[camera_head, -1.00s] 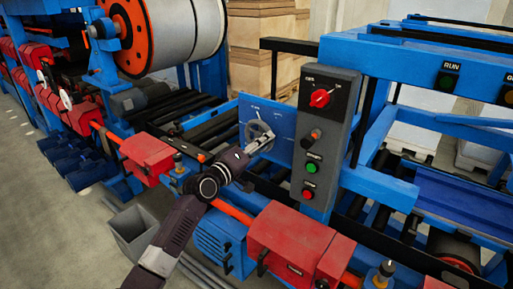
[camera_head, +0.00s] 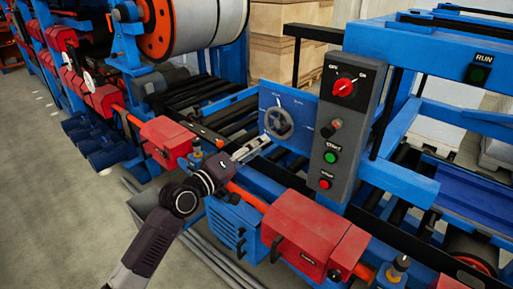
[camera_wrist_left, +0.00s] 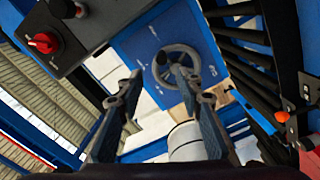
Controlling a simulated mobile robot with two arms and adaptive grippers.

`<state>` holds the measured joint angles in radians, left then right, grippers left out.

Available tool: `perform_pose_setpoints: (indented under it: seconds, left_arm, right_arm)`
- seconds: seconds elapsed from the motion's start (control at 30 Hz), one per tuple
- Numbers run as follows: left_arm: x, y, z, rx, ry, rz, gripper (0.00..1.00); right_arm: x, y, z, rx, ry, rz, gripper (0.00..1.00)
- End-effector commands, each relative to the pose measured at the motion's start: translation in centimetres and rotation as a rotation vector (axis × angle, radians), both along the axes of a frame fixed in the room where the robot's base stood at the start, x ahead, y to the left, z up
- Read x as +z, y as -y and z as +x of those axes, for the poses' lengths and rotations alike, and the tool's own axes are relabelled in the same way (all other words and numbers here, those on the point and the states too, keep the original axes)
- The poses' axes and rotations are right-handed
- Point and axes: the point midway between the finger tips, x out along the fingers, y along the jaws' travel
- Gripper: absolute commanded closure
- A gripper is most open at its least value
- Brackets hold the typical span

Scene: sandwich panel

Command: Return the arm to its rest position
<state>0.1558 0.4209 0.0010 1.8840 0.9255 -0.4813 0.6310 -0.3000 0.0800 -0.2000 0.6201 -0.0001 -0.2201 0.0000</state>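My left arm comes in from the bottom of the head view. Its left gripper (camera_head: 250,150) is in front of and below the grey handwheel (camera_head: 279,123) on the blue panel, apart from it. In the left wrist view the two fingers (camera_wrist_left: 157,95) are spread with nothing between them. The handwheel (camera_wrist_left: 177,67) shows beyond the fingertips, with a gap. My right gripper is in neither view.
A grey control box (camera_head: 342,130) with a red rotary switch (camera_head: 343,88) and green and red buttons stands right of the handwheel. Red boxes (camera_head: 308,233) line the machine's front. A large reel (camera_head: 208,28) is at the back. Grey floor (camera_head: 60,200) is clear at left.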

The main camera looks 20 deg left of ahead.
Motion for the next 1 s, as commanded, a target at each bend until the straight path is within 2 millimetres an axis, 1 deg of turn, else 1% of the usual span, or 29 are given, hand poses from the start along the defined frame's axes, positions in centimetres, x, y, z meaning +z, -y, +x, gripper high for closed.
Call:
perform_pose_setpoints:
  seconds: [0.37, 0.43, 0.47, 0.57, 0.67, 0.7, 0.77, 0.8, 0.87, 0.9, 0.97, 1.0]
  left_arm:
    - [0.0, 0.0, 0.0, 0.001, 0.0, 0.001, 0.66]
    - [-0.7, -0.1, 0.1, 0.005, -0.008, 0.006, 0.66]
    - [-1.4, -0.2, 0.2, 0.009, -0.016, 0.011, 0.66]
    - [-5.4, -0.9, 0.5, 0.035, -0.065, 0.046, 0.66]
    - [-12.0, -1.9, 0.5, 0.071, -0.143, 0.111, 0.66]
    - [-15.1, -2.4, 0.3, 0.085, -0.179, 0.145, 0.66]
    - [-19.7, -3.0, -0.3, 0.1, -0.235, 0.199, 0.66]
    - [-22.7, -3.3, -0.9, 0.107, -0.272, 0.235, 0.66]
    - [-27.2, -3.7, -2.1, 0.112, -0.328, 0.292, 0.66]
    - [-30.2, -3.9, -3.1, 0.113, -0.365, 0.33, 0.66]
    - [-34.5, -4.2, -4.8, 0.11, -0.419, 0.387, 0.66]
    - [-37.3, -4.2, -6.1, 0.104, -0.456, 0.425, 0.66]
  right_arm:
    - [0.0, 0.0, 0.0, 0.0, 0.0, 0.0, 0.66]
    - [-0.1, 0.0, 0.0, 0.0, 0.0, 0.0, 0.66]
    - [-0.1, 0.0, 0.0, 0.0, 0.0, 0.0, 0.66]
    - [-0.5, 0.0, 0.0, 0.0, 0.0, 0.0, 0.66]
    - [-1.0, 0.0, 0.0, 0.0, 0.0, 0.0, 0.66]
    - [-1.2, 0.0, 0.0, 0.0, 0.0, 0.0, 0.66]
    - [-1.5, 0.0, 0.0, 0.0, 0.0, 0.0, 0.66]
    - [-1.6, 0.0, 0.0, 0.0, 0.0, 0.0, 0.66]
    - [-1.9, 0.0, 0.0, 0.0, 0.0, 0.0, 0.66]
    - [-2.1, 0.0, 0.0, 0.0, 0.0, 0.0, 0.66]
    - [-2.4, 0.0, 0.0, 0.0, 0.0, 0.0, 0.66]
    - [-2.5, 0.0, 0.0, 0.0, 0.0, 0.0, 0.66]
